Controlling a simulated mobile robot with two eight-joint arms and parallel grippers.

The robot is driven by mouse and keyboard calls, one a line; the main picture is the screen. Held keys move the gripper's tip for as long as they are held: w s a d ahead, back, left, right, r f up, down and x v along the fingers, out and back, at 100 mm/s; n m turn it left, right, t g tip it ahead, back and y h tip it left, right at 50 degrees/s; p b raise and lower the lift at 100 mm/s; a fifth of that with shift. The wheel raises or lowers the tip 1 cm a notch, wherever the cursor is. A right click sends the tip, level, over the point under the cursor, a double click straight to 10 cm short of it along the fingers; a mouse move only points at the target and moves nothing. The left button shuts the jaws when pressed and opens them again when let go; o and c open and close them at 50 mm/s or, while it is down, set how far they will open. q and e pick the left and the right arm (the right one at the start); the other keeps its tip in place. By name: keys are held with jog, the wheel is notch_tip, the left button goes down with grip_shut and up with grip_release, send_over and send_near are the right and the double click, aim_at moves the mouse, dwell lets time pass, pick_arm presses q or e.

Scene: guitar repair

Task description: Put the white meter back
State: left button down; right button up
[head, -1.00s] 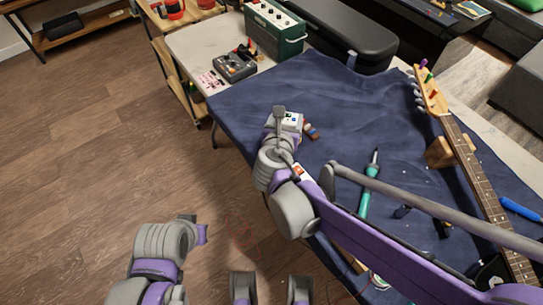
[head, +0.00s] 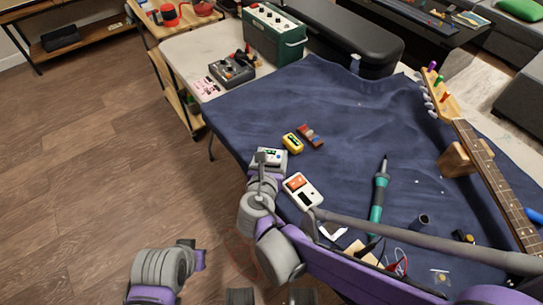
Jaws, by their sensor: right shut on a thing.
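My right gripper (head: 262,160) is shut on a small white box-shaped meter with a little screen (head: 275,157). It holds the meter at the left edge of the blue mat (head: 340,110); the gripper hides part of it, and I cannot tell whether it touches the mat. A second white device with an orange screen (head: 301,190) lies on the mat, just right of my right wrist. A small yellow device (head: 292,143) lies just beyond the held meter. My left gripper (head: 201,257) is over the floor at lower left; its fingers do not show clearly.
A striped block (head: 310,135) lies beyond the yellow device. A green soldering iron (head: 379,195) and a guitar neck (head: 490,175) on a wooden rest (head: 460,160) are to the right. A grey pedal (head: 232,72) and green amp (head: 273,35) stand at the back. The mat's middle is clear.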

jog(key=o, duration=1.3)
jog(key=shift+f, duration=0.1)
jog(key=shift+r, duration=0.25)
jog(key=p+v, duration=0.3)
jog(key=v, duration=0.9)
